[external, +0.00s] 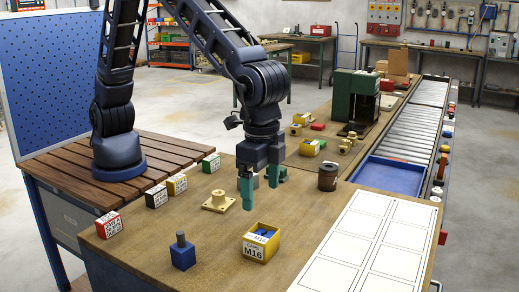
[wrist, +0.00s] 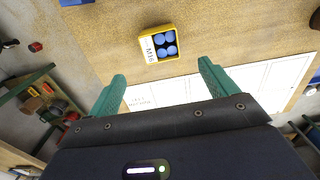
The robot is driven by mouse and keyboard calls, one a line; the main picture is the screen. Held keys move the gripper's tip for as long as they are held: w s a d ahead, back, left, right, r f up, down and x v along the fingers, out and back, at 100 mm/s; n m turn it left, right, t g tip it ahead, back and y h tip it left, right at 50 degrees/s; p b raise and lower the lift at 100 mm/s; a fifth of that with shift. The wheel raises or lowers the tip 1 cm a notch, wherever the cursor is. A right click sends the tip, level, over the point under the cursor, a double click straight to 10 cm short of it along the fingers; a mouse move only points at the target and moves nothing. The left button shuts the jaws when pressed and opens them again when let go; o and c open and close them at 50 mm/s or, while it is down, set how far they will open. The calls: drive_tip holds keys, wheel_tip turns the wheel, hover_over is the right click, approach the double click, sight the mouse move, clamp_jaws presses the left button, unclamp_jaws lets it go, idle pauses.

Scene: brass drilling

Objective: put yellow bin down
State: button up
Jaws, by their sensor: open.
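A yellow bin (external: 261,242) with a white M16 label stands upright on the wooden workbench, with blue parts inside. In the wrist view the yellow bin (wrist: 158,43) lies ahead of the fingertips, with several round blue pieces in it. My gripper (external: 259,187) has green fingers and hangs above the bench, behind the bin and apart from it. In the wrist view the fingers (wrist: 162,70) are spread wide with nothing between them.
A brass flange (external: 218,201) lies left of my gripper, and a blue block with a grey post (external: 182,252) stands left of the bin. A dark brown cup (external: 327,177) stands to the right. A white grid sheet (external: 370,240) covers the right front. Small labelled boxes line the left edge.

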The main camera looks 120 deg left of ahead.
drive_tip(key=s+a+r+t, duration=0.1)
drive_tip(key=s+a+r, duration=0.5)
drive_tip(key=s+r, duration=0.35)
drive_tip(key=s+a+r+t, duration=0.1)
drive_tip(key=s+a+r, duration=0.5)
drive_tip(key=s+r, duration=0.3)
drive_tip(key=s+a+t, duration=0.1)
drive_tip(key=s+a, duration=0.2)
drive_tip(key=s, duration=1)
drive_tip(key=s+a+f+t, duration=0.1)
drive_tip(key=s+a, duration=0.2)
drive_tip(key=s, duration=1)
drive_tip(key=shift+s+t, duration=0.3)
